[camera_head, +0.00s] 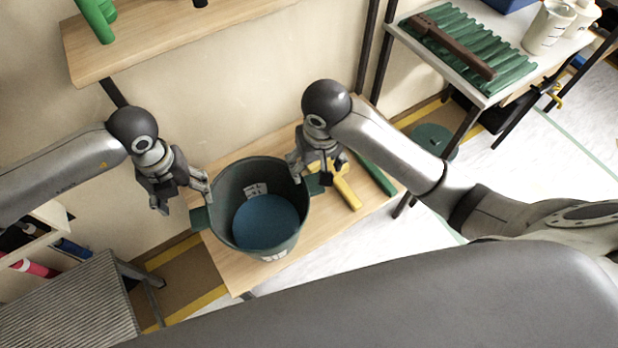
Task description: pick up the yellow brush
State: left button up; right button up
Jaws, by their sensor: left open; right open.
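The yellow brush (347,190) lies on the wooden table (228,268), to the right of the bucket. Its upper end is partly hidden by my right gripper (312,180). That gripper is open above the bucket's right rim and handle, just left of the brush. I cannot tell whether it touches the bucket or the brush. My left gripper (187,201) is open and empty at the bucket's left side, near its left handle.
A dark green bucket (232,199) with blue contents stands mid-table. A long green thing (376,179) lies right of the brush. A side table at upper right holds a green ribbed tray (512,72) and white pots (546,28). A wooden shelf (150,42) is above left.

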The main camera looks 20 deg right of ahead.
aim_at(345, 191)
jog(key=k, duration=1.05)
